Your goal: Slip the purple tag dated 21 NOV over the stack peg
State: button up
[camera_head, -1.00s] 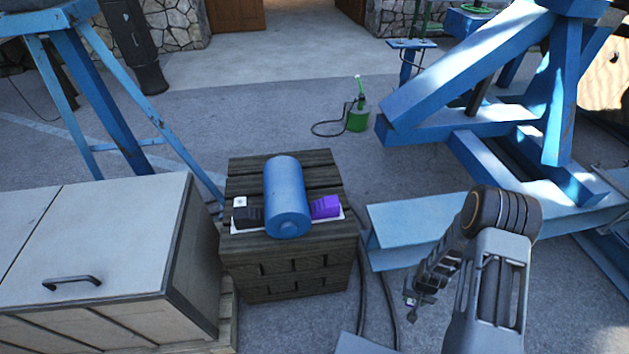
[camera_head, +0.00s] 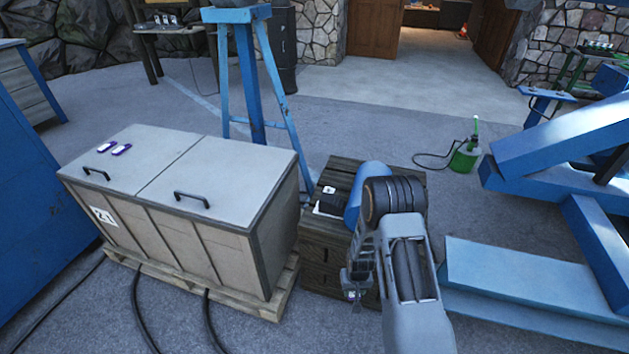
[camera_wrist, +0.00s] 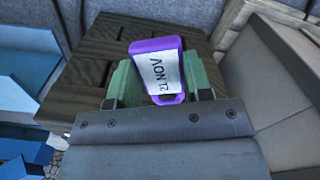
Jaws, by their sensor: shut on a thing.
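The purple tag (camera_wrist: 156,68) has a white label reading 21 NOV, which appears upside down in the wrist view. My gripper (camera_wrist: 162,82) is shut on it, with a green finger pad at each side. The tag's far end sticks out beyond the fingers, above or in front of a dark wooden crate. In the head view my gripper (camera_head: 353,291) hangs low in front of the crate, and the tag is too small there to make out. I cannot pick out the stack peg in either view.
The wooden crate (camera_head: 318,238) bears a blue cylinder (camera_head: 366,183) and a black block (camera_head: 331,204). A pale chest (camera_head: 215,160) to its left has two small purple-and-white tags (camera_head: 121,149) on top. Blue steel beams (camera_head: 520,280) lie right. Cables cross the floor.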

jog(key=w+b, duration=0.1)
jog(key=w+f+b, duration=0.1)
jog(key=w+b, duration=0.1)
jog(key=w+f+b, duration=0.1)
jog(key=b, duration=0.1)
jog(key=shift+w+a, duration=0.25)
jog(key=shift+a, duration=0.15)
jog(key=w+d+r+n, duration=0.1)
jog(key=w+r+n, duration=1.9)
jog(key=n, duration=0.6)
jog(key=shift+w+d+r+n+b, duration=0.25)
jog(key=shift+w+d+n+b, duration=0.15)
jog(key=shift+w, duration=0.25)
